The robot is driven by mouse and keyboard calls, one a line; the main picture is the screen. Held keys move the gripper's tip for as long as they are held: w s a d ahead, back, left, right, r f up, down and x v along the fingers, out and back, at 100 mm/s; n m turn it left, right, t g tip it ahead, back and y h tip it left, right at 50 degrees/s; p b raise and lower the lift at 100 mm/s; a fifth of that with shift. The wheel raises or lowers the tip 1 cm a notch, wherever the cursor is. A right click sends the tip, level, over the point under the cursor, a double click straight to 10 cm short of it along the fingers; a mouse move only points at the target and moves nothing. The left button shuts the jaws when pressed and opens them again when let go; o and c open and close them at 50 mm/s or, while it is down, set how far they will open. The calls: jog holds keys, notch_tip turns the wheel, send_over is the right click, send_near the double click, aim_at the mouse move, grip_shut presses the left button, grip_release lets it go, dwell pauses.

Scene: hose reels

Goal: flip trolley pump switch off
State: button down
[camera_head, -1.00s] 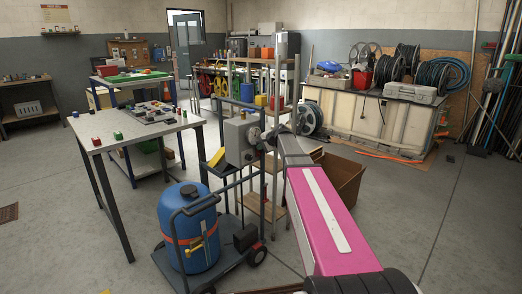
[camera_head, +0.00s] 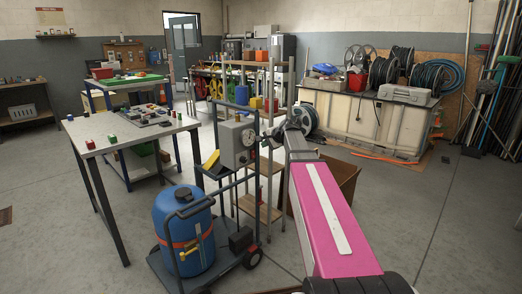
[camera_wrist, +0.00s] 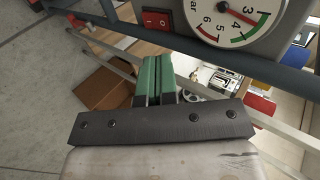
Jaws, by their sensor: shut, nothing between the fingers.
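The trolley (camera_head: 228,264) carries a blue tank (camera_head: 180,222) and, higher on its frame, a grey pump box (camera_head: 229,139) with a round gauge. In the wrist view the gauge (camera_wrist: 236,18) is at the top, and the red rocker switch (camera_wrist: 156,19) sits to its left on a dark panel. I cannot tell which side of the switch is pressed. My gripper (camera_head: 272,133) is just right of the pump box, apart from it. In the wrist view its green fingers (camera_wrist: 155,66) are together and empty, below the switch and not touching it.
A dark trolley rail (camera_wrist: 200,53) crosses close beyond my fingertips. A shelf post (camera_head: 271,180) stands behind the trolley, with a brown carton (camera_head: 337,180) to the right. A work table (camera_head: 95,137) stands left. The floor at right is open.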

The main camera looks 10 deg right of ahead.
jog(key=r, duration=0.1)
jog(key=s+d+r, duration=0.1)
jog(key=s+r, duration=0.1)
jog(key=r, duration=0.1)
jog(key=shift+s+d, duration=0.15)
jog(key=shift+d, duration=0.2)
jog(key=s+a+f+n+g+h, duration=0.2)
jog(key=s+f+n+g+h, duration=0.1)
jog(key=s+f, duration=1.2)
jog(key=s+a+f+n+g+h, duration=0.2)
jog(key=s+f+n+g, duration=0.3)
jog(key=s+f, duration=1)
jog(key=f+n+h, duration=0.1)
jog(key=n, duration=0.1)
jog(key=shift+f+n, duration=0.2)
jog(key=shift+n, duration=0.2)
